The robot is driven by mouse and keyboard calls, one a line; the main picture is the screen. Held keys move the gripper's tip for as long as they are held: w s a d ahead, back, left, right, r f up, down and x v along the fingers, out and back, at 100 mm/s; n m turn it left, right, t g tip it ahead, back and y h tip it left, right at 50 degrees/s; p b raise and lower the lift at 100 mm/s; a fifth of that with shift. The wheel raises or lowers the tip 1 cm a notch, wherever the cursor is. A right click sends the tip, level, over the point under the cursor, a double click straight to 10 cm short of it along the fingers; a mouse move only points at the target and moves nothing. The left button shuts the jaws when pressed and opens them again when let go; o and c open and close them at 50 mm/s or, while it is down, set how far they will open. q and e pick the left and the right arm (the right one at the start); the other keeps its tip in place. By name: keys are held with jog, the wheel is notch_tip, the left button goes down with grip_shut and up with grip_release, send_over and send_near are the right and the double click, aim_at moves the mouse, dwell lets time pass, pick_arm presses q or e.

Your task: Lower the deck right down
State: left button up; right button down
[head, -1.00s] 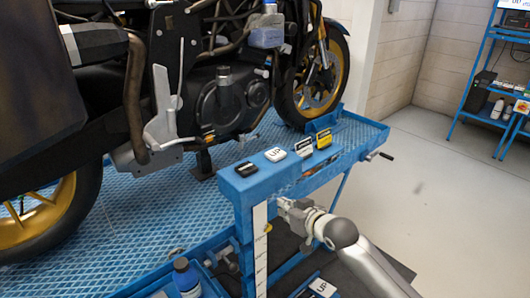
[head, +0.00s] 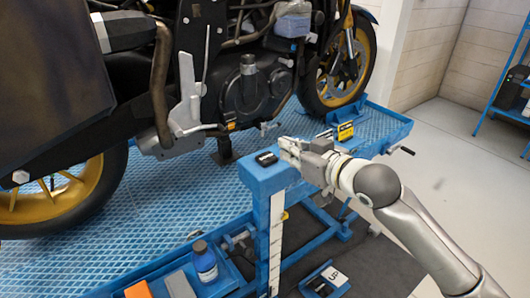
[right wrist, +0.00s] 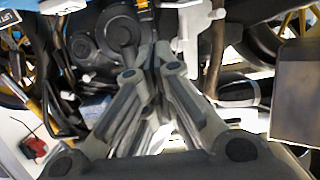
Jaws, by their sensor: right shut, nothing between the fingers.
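The blue mesh deck (head: 205,180) carries a dark motorcycle (head: 245,95) with gold wheels. A blue control bar (head: 265,180) stands at its near side. A black button (head: 266,158) with pale lettering sits at the bar's near end. A yellow-and-black tag (head: 345,131) stands farther along. My right gripper (head: 284,146) is shut and empty, its tips over the bar just right of the black button. It hides the bar's middle, where the pale buttons were. In the right wrist view its fingers (right wrist: 155,62) meet, with the motorcycle's engine beyond. My left gripper is not in view.
A white scale strip (head: 276,240) hangs below the bar. A blue shelf (head: 510,100) stands right; grey floor between is clear.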

jog(key=p, duration=0.3)
send_over(265, 163)
notch_tip(265, 163, down, 2)
jog(key=shift+a+f, duration=0.15)
notch_tip(265, 163, down, 3)
jog(key=shift+r+p, duration=0.1)
jog(key=shift+p, duration=0.25)
jog(key=shift+s+f, duration=0.1)
jog(key=shift+f, duration=0.5)
